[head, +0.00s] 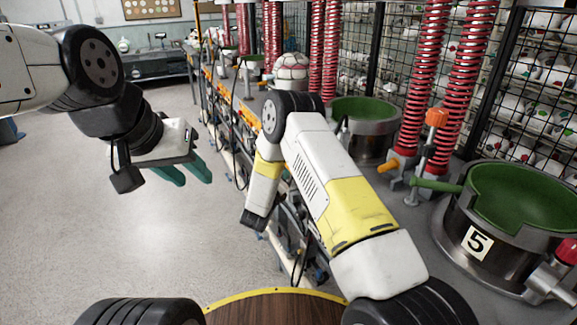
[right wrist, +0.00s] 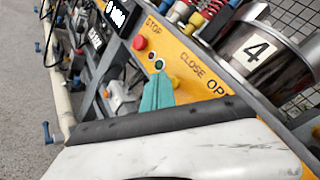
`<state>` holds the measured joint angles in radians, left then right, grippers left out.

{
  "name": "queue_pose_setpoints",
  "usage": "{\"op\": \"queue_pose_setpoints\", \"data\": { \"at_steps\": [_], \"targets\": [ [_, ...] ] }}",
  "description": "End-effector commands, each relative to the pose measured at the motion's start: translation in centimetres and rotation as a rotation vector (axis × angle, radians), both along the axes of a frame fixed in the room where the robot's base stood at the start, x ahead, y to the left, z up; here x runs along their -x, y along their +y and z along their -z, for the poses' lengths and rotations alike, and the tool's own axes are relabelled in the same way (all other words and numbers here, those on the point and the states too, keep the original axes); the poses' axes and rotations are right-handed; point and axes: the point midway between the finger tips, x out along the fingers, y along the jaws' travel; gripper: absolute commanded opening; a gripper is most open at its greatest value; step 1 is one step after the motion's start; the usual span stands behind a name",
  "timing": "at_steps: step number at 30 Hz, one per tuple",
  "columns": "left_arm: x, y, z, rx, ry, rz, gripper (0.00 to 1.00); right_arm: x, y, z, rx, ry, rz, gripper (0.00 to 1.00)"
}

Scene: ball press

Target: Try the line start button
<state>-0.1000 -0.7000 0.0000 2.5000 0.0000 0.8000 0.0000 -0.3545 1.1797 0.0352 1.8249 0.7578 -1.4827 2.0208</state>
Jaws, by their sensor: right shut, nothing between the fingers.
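In the right wrist view a yellow control panel (right wrist: 188,62) carries a red button (right wrist: 140,43) under the word STOP. A small green button (right wrist: 159,64) sits below it, beside a small dark round fitting (right wrist: 152,55). I cannot read a start label. My right gripper (right wrist: 157,88) has its teal fingers shut and empty, with the tips just below the green button in the picture; I cannot tell whether they touch the panel. In the head view my right arm hides the panel's buttons. My left gripper (head: 188,176) is open and empty over the floor at left.
A drum marked 4 (right wrist: 256,48) stands beside the panel. A drum marked 5 (head: 478,243) with a green bowl stands at right in the head view. Red springs (head: 415,80) and wire mesh line the right side. The grey floor (head: 120,235) at left is clear.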

Motion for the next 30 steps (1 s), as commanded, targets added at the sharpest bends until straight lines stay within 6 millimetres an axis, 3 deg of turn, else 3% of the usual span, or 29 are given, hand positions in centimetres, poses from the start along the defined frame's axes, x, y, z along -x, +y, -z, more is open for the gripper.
{"op": "queue_pose_setpoints", "data": {
  "at_steps": [30],
  "targets": [
    [0.00,0.00,0.00,0.000,0.000,0.000,0.36,-0.30,-0.81,0.02,0.000,0.001,0.002,0.00]
  ]
}}
